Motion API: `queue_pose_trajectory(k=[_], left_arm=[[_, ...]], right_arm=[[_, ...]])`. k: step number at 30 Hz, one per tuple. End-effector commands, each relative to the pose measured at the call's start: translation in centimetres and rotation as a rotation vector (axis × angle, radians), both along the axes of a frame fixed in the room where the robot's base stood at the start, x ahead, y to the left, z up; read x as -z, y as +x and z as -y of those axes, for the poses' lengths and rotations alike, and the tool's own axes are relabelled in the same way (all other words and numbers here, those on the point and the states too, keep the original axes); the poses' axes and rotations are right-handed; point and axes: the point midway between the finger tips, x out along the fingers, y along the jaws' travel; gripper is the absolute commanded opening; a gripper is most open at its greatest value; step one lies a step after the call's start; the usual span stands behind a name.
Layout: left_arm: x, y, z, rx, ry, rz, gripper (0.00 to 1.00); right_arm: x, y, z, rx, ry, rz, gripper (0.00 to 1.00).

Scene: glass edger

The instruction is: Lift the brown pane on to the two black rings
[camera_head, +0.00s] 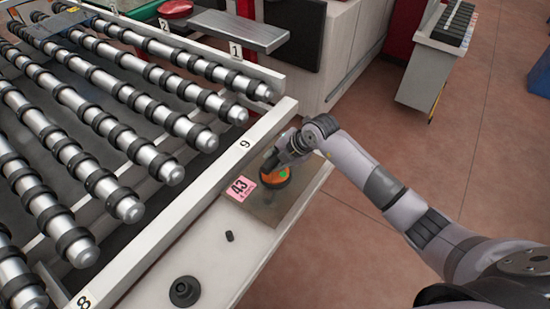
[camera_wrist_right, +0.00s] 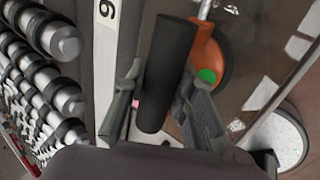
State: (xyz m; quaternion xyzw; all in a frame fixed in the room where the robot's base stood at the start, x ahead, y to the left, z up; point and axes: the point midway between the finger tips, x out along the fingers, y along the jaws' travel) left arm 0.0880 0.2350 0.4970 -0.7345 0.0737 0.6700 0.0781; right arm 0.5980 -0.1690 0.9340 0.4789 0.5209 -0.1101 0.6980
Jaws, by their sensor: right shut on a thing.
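The brown pane (camera_head: 291,212) lies on the white ledge beside the rollers, with a pink label (camera_head: 241,188) marked 43 at its left edge. It also shows in the right wrist view (camera_wrist_right: 252,55). An orange suction lifter with a green spot (camera_head: 272,186) stands on the pane. My right gripper (camera_head: 283,152) is shut on the lifter's black handle (camera_wrist_right: 166,75), which sits between both fingers in the right wrist view. My left gripper is not in view.
A white rail (camera_head: 195,195) marked 9 runs between pane and rollers. A black round knob (camera_head: 184,291) and a small black peg (camera_head: 230,236) are on the ledge. A grey plate (camera_head: 237,31) is at the back. Floor right of the ledge is clear.

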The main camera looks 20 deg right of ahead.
Motion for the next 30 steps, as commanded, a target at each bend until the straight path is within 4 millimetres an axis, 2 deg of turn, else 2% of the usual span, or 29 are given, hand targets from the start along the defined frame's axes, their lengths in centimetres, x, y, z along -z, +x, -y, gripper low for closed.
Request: queue_pose_trajectory(k=[5, 24, 25, 30], left_arm=[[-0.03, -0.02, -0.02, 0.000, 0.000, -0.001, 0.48], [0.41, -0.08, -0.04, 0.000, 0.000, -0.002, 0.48], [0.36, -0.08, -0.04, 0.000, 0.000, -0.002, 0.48], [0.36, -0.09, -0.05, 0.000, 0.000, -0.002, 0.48]], right_arm=[[-0.46, 0.25, -0.07, 0.001, 0.004, 0.010, 0.00], [0.29, 0.23, -0.06, 0.001, 0.004, 0.010, 0.00], [0.23, 0.25, -0.06, 0.000, 0.003, 0.010, 0.27], [0.34, 0.16, -0.04, 0.000, 0.003, 0.007, 0.38]])
